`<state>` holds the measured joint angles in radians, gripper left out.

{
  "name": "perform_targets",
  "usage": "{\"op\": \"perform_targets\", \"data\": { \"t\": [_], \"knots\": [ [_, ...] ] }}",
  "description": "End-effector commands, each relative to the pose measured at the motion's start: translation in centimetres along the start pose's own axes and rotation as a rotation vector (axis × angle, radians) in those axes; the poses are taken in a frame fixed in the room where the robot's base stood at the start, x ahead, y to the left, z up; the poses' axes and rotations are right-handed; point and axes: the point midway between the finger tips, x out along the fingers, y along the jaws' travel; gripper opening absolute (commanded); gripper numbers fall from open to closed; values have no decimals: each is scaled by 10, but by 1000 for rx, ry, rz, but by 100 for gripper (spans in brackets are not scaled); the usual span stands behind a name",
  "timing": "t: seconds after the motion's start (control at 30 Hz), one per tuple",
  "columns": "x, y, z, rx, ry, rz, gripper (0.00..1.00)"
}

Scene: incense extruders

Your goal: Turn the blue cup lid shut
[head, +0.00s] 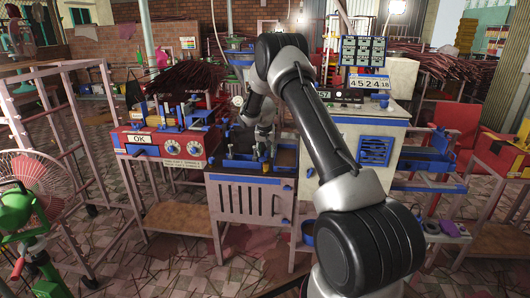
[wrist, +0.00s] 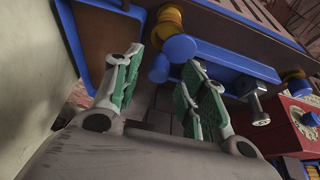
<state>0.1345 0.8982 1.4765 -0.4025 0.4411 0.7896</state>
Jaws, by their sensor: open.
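In the wrist view a round blue cap (wrist: 180,47) sits beside a yellow ring-like part, just beyond my fingertips. A smaller blue piece (wrist: 159,69) lies close below it, between the finger ends in the picture. I cannot tell for certain which blue part is the cup lid, or whether it is shut. My gripper (wrist: 163,62) is open, its green-padded fingers apart and nothing clearly held between them. In the head view my gripper (head: 257,150) reaches down at the middle extruder (head: 250,200); my arm hides part of this area.
A red control box (head: 165,145) marked OK stands left of the extruder; its red side also shows in the wrist view (wrist: 290,120). A pale cabinet (head: 365,145) with blue trim stands right. A fan (head: 30,185) and pink racks are at left. Open tiled floor lies in front.

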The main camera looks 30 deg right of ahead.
Motion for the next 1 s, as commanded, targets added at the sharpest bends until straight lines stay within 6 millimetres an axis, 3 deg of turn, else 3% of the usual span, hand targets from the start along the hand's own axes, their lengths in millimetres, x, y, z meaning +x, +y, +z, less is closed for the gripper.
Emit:
{"op": "perform_targets", "data": {
  "t": [0.37, 0.6, 1.0],
  "knots": [
    [8, 0, 0, -1, 0, 0, 40],
    [8, 0, 0, -1, 0, 0, 0],
    [8, 0, 0, -56, -1, -24, 0]
  ]
}}
